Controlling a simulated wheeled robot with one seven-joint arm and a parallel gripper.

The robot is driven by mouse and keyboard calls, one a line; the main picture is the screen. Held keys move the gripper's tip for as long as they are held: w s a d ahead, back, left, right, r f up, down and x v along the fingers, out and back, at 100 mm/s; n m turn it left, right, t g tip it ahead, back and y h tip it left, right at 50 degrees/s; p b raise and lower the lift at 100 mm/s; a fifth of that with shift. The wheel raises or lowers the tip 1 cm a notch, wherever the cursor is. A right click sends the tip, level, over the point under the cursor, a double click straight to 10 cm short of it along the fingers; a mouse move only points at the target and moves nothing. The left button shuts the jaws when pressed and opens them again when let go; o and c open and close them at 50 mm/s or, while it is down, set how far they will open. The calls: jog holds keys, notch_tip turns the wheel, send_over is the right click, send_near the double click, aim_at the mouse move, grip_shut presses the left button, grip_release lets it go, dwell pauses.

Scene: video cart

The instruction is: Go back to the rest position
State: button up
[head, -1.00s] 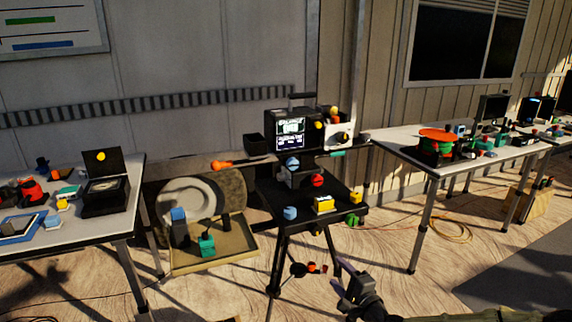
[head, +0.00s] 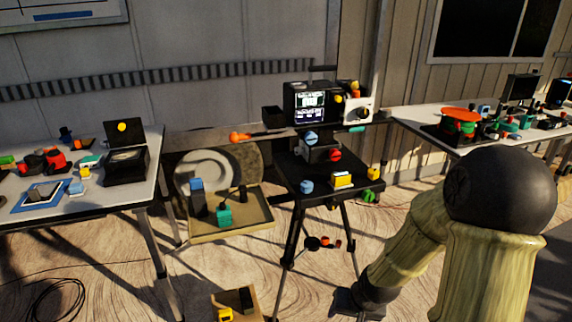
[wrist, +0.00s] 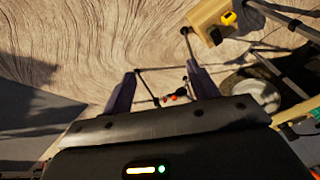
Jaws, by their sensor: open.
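My gripper (wrist: 163,88) shows in the wrist view with its two dark fingers apart and nothing between them. It points down over the pale, wood-grained floor (wrist: 100,35). The legs of the cart stand and a few small red and orange items show beyond the fingertips. In the head view my arm fills the lower right, bent at a dark joint, and its lower end hangs in front of the floor to the right of the video cart (head: 290,180).
The cart carries a monitor (head: 310,103), a yellow block (head: 341,180) and a blue piece (head: 306,187). A tan tray (head: 255,222) stands left of it. A left table (head: 120,185) and a right table (head: 405,115) hold many items. A wooden box (head: 228,300) sits on the floor in front.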

jog(key=s+r+n+h, duration=0.1)
jog(key=s+r+n, duration=0.1)
jog(key=s+r, duration=0.6)
notch_tip(320, 180, up, 25)
jog(key=w+p, duration=0.1)
jog(key=p, duration=2.2)
jog(key=shift+d+g+p, duration=0.15)
jog(key=shift+g+p, duration=0.15)
jog(key=shift+p, duration=0.05)
